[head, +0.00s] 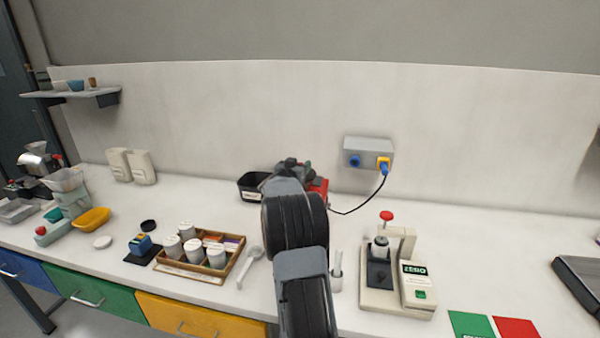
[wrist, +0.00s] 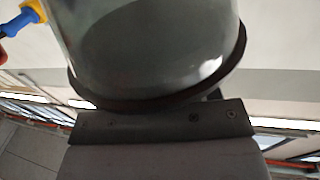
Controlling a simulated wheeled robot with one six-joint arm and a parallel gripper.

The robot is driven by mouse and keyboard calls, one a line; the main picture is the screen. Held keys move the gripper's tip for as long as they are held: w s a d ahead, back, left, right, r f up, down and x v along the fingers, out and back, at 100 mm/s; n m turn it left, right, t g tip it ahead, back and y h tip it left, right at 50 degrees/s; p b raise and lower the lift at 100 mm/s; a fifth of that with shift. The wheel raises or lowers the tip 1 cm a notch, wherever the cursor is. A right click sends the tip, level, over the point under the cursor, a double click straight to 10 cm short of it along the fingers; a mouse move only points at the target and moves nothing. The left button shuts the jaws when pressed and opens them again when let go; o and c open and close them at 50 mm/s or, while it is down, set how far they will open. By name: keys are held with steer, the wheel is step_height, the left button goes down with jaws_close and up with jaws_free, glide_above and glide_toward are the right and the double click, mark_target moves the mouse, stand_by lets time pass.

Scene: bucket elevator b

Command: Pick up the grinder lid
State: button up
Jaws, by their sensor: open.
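The grinder lid (wrist: 150,45) fills the upper middle of the wrist view, a see-through smoky dome with a dark rim, very close to the camera. A dark bar of my gripper (wrist: 160,120) with screws lies right below the rim; I cannot tell whether it touches. My gripper is open. In the head view my gripper (head: 292,168) is at the back of the counter, at the red grinder (head: 319,187). My arm hides most of the grinder, and I cannot make out the lid clearly there.
A black bin (head: 250,188) stands left of the grinder. A wall socket box (head: 367,151) with a yellow-blue plug and hanging cable is behind right. A wooden tray (head: 235,262) of white jars is front left; a beige scale-like device (head: 415,285) is front right.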

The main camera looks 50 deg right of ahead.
steer(key=shift+w+d, duration=0.2)
steer(key=shift+d, duration=0.35)
steer(key=shift+c, duration=0.2)
steer(key=c, duration=0.9)
